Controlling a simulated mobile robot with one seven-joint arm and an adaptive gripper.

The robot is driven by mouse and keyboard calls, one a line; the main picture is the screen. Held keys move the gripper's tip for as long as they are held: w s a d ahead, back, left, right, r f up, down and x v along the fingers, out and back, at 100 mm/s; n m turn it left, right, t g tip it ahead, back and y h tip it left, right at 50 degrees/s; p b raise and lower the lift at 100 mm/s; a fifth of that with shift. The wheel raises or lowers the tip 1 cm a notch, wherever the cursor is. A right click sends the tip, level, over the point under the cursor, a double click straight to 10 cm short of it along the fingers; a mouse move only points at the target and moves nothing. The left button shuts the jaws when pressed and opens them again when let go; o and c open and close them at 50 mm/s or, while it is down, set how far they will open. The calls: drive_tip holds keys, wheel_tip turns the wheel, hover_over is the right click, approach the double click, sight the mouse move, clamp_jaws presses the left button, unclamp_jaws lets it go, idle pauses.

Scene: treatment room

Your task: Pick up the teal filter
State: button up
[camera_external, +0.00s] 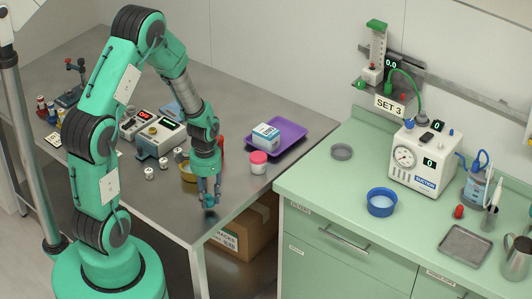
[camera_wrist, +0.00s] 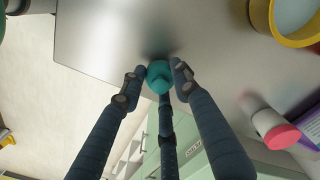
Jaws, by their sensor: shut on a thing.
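The teal filter (camera_wrist: 159,76) is a small rounded teal piece between my fingertips in the wrist view. My gripper (camera_wrist: 158,82) is shut on it, with fingers on both sides and a third finger below in the picture. In the external view my gripper (camera_external: 209,203) points down over the front part of the steel table (camera_external: 175,205), near its right edge. The filter is mostly hidden by the fingers there. I cannot tell whether it touches the table top.
A pink-lidded jar (camera_external: 258,162), a purple tray (camera_external: 290,137) with a box (camera_external: 265,135), and a yellow bowl (camera_external: 188,173) stand behind my gripper. Several small vials and devices are further left. A green counter (camera_external: 320,190) stands right, across a gap.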

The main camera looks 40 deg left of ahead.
drive_tip(key=shift+r, duration=0.85)
drive_tip(key=s, duration=0.5)
drive_tip(key=s+d+r+p, duration=0.1)
drive_tip(key=s, duration=0.4)
drive_tip(key=s+d+p, duration=0.1)
drive_tip(key=s, duration=0.5)
drive_tip(key=shift+d+r, duration=0.1)
drive_tip(key=shift+r, duration=0.05)
